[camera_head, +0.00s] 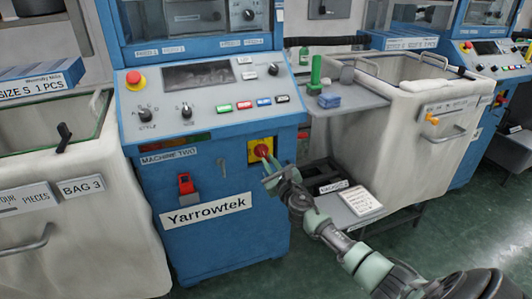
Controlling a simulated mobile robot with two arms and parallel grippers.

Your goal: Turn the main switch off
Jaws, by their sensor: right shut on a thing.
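The main switch is a red rotary knob (262,149) on a yellow plate (253,156), low on the right side of the blue Yarrowtek machine's front (215,235). My right gripper (267,163) is at the knob, with its arm coming in from the lower right. It is shut on the knob and hides its lower part. I cannot tell the angle of the knob or read any marks on the plate. My left gripper is not in view.
Above is a sloped panel with a red emergency button (135,80) and several coloured buttons. A red padlock-like part (185,183) is left of the switch. A side shelf (345,98) with a green post and a bin (400,140) stand at right. Green floor (300,260) is open in front.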

